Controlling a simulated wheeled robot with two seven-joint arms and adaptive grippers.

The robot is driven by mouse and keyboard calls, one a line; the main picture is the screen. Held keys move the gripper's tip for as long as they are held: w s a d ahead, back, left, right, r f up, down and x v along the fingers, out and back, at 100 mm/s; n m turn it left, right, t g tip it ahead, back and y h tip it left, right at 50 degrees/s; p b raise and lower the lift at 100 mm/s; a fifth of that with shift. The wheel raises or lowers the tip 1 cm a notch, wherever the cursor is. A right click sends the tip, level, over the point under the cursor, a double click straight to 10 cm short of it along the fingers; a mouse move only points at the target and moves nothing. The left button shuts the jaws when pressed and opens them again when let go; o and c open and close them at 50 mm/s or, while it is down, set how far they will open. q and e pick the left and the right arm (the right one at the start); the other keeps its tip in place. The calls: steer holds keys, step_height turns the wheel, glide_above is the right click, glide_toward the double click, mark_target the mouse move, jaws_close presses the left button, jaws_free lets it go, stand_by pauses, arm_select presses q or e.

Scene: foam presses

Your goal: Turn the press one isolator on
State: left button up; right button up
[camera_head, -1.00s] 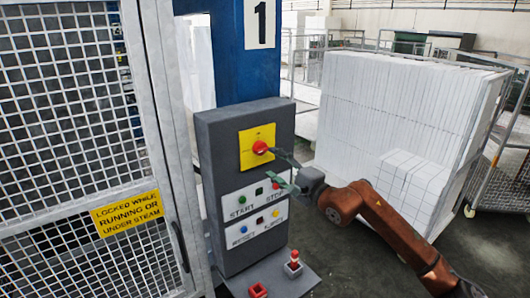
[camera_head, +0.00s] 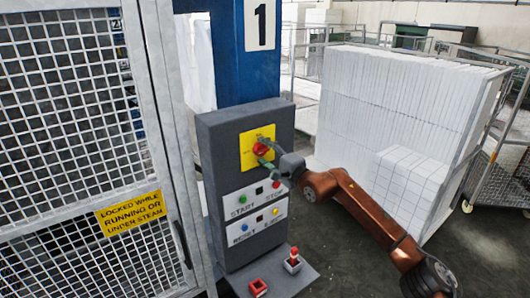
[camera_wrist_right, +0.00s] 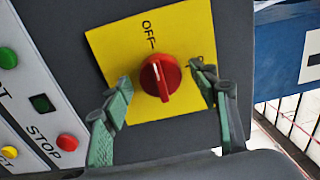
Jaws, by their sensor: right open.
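The isolator is a red rotary knob (camera_head: 259,149) on a yellow plate (camera_head: 247,157), high on press one's grey control box (camera_head: 226,128). In the right wrist view the knob (camera_wrist_right: 160,77) has its ridge roughly in line with the OFF mark (camera_wrist_right: 150,36). The other label is partly hidden by a finger. My right gripper (camera_head: 267,152) is open at the knob. In the right wrist view its green fingertips (camera_wrist_right: 161,76) stand on either side of the knob, with gaps visible. My left gripper is not in view.
START, STOP and RESET buttons (camera_head: 255,210) sit below the yellow plate. A red joystick (camera_head: 293,258) and a red square part (camera_head: 258,287) are on the lower shelf. A mesh guard (camera_head: 75,120) stands left. A cart of white foam blocks (camera_head: 400,120) stands right.

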steer(key=shift+c, duration=0.4)
steer(key=c, duration=1.1)
steer(key=shift+f+m+b, duration=0.1)
steer(key=shift+m+b, duration=0.2)
steer(key=shift+b, duration=0.3)
steer(key=m+b, duration=0.7)
steer(key=b, duration=0.2)
steer(key=shift+f, duration=0.1)
steer(key=m+b, duration=0.3)
steer(key=m, duration=0.1)
steer(key=shift+m, duration=0.3)
steer(key=m+b, duration=0.1)
steer(key=m, duration=0.1)
steer(key=shift+m, duration=0.3)
steer(key=shift+m+b, duration=0.65)
steer(key=shift+m, duration=0.85)
steer(key=shift+r, duration=0.2)
